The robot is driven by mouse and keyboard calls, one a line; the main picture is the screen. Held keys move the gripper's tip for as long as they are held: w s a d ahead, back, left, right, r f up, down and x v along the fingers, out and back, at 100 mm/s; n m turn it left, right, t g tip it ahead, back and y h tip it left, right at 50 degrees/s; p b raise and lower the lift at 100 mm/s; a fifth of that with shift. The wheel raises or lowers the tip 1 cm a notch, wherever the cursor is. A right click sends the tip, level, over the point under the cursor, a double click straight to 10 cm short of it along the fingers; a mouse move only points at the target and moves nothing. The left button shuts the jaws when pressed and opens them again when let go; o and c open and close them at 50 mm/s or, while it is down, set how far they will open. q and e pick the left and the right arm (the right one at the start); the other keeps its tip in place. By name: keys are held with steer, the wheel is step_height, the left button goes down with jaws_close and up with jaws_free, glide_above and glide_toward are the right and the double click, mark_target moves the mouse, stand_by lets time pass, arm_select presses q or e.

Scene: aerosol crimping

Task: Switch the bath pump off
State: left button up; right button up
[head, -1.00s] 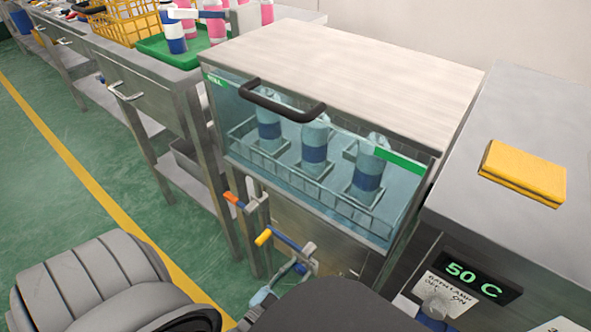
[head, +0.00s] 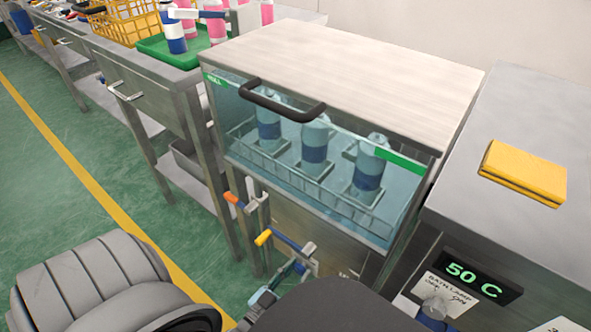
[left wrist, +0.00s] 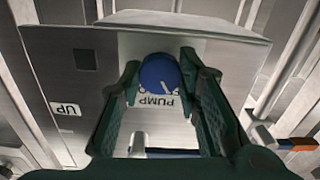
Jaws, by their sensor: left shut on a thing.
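The blue round pump knob (left wrist: 158,76) shows in the left wrist view on a pale plate whose PUMP label (left wrist: 160,102) reads upside down. A short white mark lies on the knob's face, near the lower edge in the picture. My left gripper (left wrist: 160,72) is shut on the knob, one dark green finger on each side. In the head view my left gripper (head: 283,284) is low in front of the steel bath (head: 330,240), partly hidden by my arm; the pump knob cannot be made out there. My right gripper is not in view.
Valve levers with orange (head: 233,197) and yellow-orange (head: 263,237) tips stick out close to my left gripper. The bath has a glass front with a black handle (head: 283,104); several bottles stand inside. At right a cabinet has a 50 C display (head: 472,278) and a bath lamp switch (head: 436,308).

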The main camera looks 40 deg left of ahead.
arm_select(q)
steer(key=o, duration=1.1)
steer(key=shift+o, duration=0.2)
steer(key=shift+s+f, duration=0.1)
steer(key=shift+s, duration=0.2)
steer(key=s, duration=1.1)
steer(key=shift+s+d, duration=0.15)
steer(key=shift+s, duration=0.1)
